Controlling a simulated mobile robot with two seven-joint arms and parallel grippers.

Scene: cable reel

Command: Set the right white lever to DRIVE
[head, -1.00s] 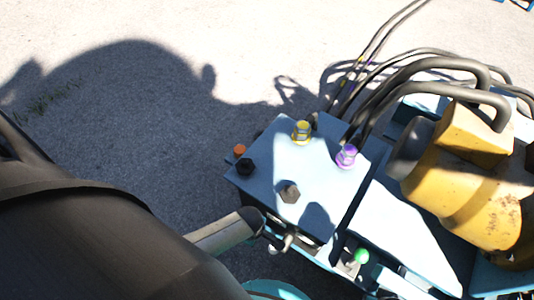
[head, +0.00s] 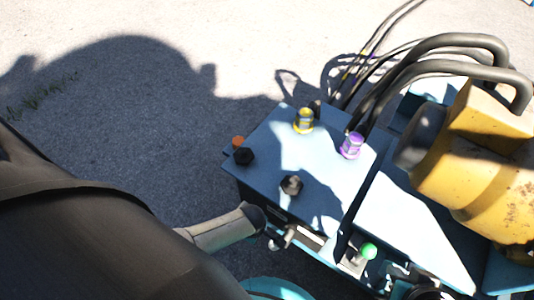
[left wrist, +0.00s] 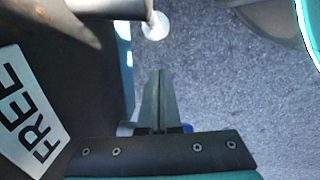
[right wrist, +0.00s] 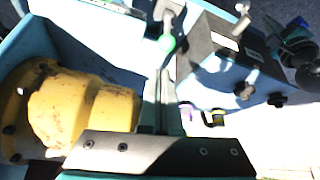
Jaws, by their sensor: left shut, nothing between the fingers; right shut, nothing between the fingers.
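A white-knobbed lever (left wrist: 156,26) shows at the top of the left wrist view, and a white FREE label (left wrist: 27,112) is on the dark panel to its left. In the head view small white lever parts (head: 274,243) show at the front edge of the blue block. A green-knobbed lever (right wrist: 167,43) stands to their right. My left gripper (left wrist: 161,72) is shut and empty, a little below the white knob in its wrist view, apart from it. My right gripper (right wrist: 161,72) is shut and empty, close to the green knob in its wrist view; contact is unclear. The DRIVE label is not readable.
The blue block carries a yellow fitting (head: 304,121), a purple fitting (head: 351,146) and dark hex knobs (head: 291,185). A yellow motor (head: 480,185) and thick black hoses (head: 440,45) fill the right side. Open grey ground lies left and behind.

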